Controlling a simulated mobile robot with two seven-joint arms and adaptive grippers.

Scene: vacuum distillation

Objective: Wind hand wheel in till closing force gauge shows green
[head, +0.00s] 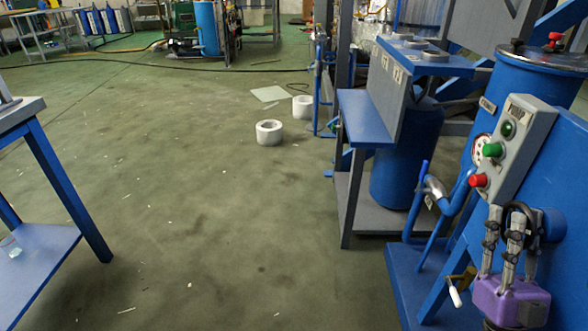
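My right gripper (507,218), with a purple body, is at the lower right with its fingers pointing up. Its fingers stand apart in front of a dark hand wheel (526,208), which sits on a blue stub (552,225). The fingers hide much of the wheel, and I cannot tell whether they press on its rim. A round gauge (480,147) with a pale face and some red sits left of the grey control box, which partly hides it. Its needle reading is too small to tell. My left gripper is not in view.
The control box (512,150) with green and red buttons is just above the gripper. A crank with a white handle (455,296) is at its lower left. Blue pipes (430,215) and a blue frame (368,118) stand to the left. The middle floor is open, with two white rolls (269,132).

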